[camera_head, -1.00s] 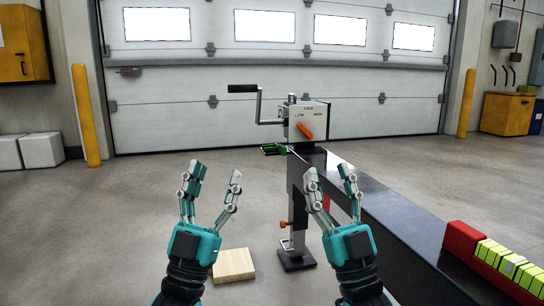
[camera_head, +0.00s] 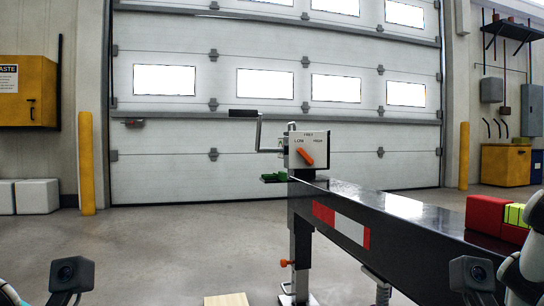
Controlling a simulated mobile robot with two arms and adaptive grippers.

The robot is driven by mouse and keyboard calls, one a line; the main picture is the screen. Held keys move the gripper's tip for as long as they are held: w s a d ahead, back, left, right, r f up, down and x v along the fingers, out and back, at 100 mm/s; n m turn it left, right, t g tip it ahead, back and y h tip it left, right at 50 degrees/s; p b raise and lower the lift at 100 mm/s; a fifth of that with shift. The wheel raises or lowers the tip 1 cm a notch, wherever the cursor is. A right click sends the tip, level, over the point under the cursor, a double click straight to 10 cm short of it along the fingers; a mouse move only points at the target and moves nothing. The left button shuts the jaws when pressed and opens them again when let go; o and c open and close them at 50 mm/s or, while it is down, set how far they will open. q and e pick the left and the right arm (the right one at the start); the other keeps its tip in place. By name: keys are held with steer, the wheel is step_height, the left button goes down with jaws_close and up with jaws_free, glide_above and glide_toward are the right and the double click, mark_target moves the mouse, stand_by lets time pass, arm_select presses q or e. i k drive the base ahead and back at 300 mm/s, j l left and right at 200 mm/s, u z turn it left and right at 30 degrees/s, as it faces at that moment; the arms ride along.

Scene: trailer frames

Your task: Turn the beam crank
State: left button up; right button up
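The crank (camera_head: 258,132) is on the left side of the grey gearbox (camera_head: 318,142). Its metal arm points up and its black handle (camera_head: 243,114) sticks out to the left at the top. The gearbox face reads LOW, FREE and HIGH, with a tilted orange lever (camera_head: 306,157) below. The gearbox is at the end of the black beam (camera_head: 400,225), on a metal support leg (camera_head: 301,262). No gripper fingers show. Only dark camera housings and parts of my arms show at the bottom corners, well apart from the crank.
A green piece (camera_head: 275,178) is just below the crank. Red and yellow blocks (camera_head: 482,212) sit on the beam at right. A wooden block (camera_head: 226,300) lies on the floor at the bottom edge. The floor left of the beam is otherwise clear, up to the large door (camera_head: 180,165).

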mark_target(236, 113)
steer(key=i+j+z, duration=0.1)
steer(key=j, duration=0.25)
steer(key=i+j+z, duration=0.15)
steer(key=j, duration=0.25)
steer(key=i+j+z, duration=0.1)
steer(key=j, duration=0.3)
steer(key=i+j+z, duration=0.15)
steer(key=j, duration=0.25)
